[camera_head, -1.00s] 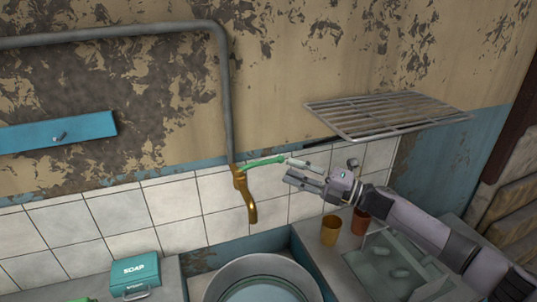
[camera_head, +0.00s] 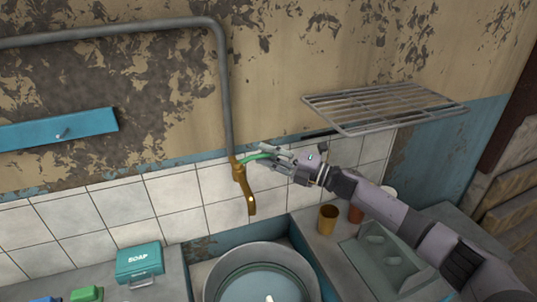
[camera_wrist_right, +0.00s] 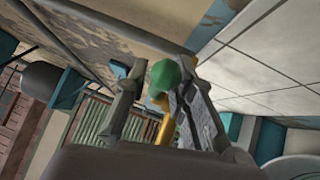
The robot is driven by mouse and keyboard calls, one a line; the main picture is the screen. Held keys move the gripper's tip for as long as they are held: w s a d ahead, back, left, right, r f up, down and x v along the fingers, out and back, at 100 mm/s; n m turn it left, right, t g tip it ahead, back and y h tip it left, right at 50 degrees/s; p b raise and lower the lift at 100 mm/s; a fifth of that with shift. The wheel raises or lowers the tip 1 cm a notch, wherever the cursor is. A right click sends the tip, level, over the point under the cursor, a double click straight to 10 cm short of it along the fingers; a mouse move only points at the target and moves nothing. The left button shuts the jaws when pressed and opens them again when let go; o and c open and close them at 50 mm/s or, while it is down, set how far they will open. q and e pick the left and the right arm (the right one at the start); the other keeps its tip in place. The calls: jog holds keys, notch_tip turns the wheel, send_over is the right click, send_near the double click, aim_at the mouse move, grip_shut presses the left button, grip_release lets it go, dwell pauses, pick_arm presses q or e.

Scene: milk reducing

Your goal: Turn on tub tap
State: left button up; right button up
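The brass tap (camera_head: 243,184) is on the tiled wall above the tub (camera_head: 262,258), with its spout pointing down. Its green lever handle (camera_head: 257,156) sticks out to the right. My right gripper (camera_head: 275,155) is at the handle's free end, its fingers open around it. In the right wrist view, the green handle end (camera_wrist_right: 166,76) shows between the two fingers (camera_wrist_right: 157,98), close to the right one with a gap to the left one. A small bright spot shows at the spout. My left gripper is out of view.
A wire rack (camera_head: 385,106) juts from the wall above my right arm. An orange cup (camera_head: 328,219) and a darker cup (camera_head: 355,213) stand on the counter below the arm. A teal soap box (camera_head: 139,262) stands left of the tub. A grey pipe (camera_head: 227,90) rises above the tap.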

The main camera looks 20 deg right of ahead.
grip_shut()
jog(key=shift+a+r, duration=0.1)
dwell(0.6)
